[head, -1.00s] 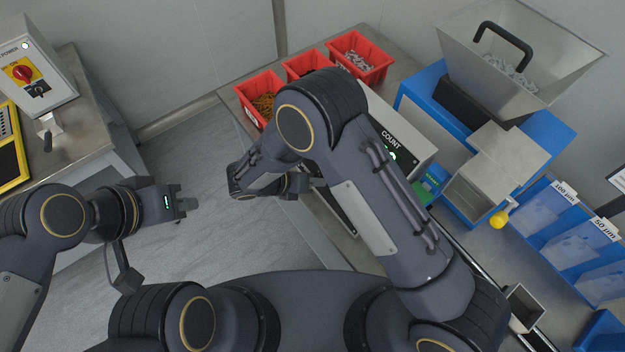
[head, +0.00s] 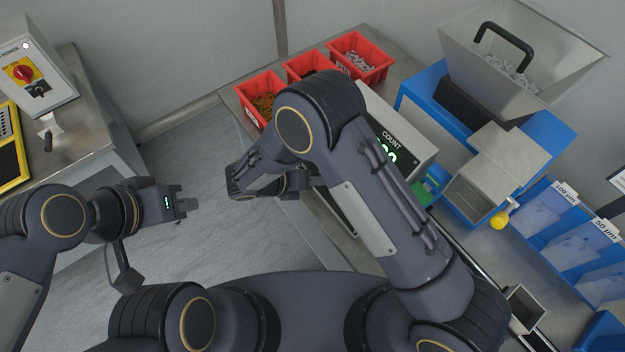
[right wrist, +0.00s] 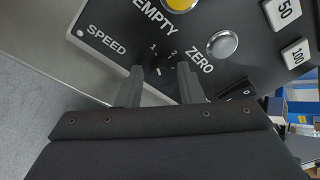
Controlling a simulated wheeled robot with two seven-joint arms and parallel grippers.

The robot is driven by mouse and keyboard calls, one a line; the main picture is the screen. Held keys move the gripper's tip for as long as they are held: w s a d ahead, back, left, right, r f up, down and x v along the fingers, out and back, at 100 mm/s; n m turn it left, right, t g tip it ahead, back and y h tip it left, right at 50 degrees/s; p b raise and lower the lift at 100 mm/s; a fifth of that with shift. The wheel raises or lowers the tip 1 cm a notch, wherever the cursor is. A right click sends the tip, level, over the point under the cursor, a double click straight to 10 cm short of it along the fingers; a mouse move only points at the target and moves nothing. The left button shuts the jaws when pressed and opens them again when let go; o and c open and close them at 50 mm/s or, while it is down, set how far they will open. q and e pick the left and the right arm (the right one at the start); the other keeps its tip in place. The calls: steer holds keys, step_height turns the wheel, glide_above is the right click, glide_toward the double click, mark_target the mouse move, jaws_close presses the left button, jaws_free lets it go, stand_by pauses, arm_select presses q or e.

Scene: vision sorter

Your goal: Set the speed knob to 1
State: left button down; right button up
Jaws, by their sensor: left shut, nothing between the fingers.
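The speed knob (right wrist: 158,72) is dark and small in the right wrist view, below the printed 1 and 2 and beside the word SPEED. A short white mark shows on it; its exact setting is hard to read. My right gripper (right wrist: 160,84) has its two fingers apart, one on each side of the knob. I cannot tell whether they touch it. In the head view my right arm hides the knob and the right fingertips. My left gripper (head: 187,205) is shut and empty above the floor at the left.
Red bins (head: 358,58) and a hopper (head: 520,60) stand behind my right arm.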

steer(key=shift+o, duration=0.6)
steer(key=shift+s+a+r, duration=0.1)
steer(key=shift+a+r, duration=0.05)
steer(key=shift+a, duration=0.1)
steer(key=b+v, duration=0.1)
steer(key=v, duration=0.6)
steer(key=shift+r, duration=0.1)
